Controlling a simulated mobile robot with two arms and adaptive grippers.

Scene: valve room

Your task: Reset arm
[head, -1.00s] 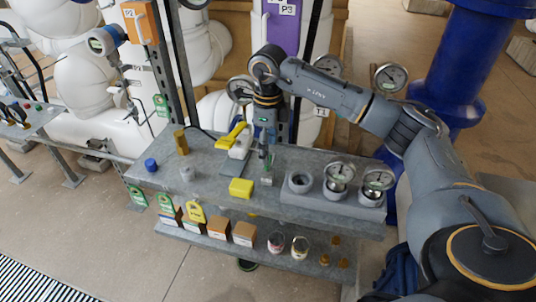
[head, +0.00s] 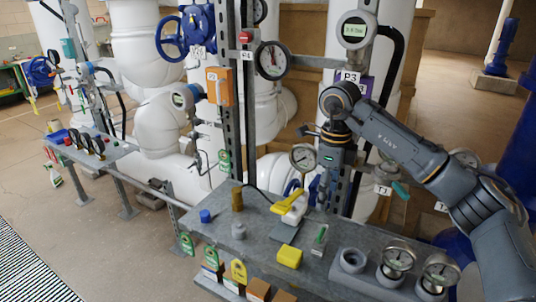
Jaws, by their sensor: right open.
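My right arm comes in from the right and bends down at the wrist. My right gripper (head: 328,196) points down by the back edge of the grey bench (head: 262,262), open with nothing seen between its fingers; the fingers are small and partly lost against the pipes behind. A small green-topped item (head: 320,237) lies on the bench below and in front of it, apart from it. My left gripper is out of view.
A yellow-handled white valve (head: 294,208), a yellow block (head: 289,257) and a blue cap (head: 205,216) are on the bench. Gauges in sockets (head: 397,262) stand at its right. A round gauge (head: 304,157), posts and white pipes crowd around the gripper.

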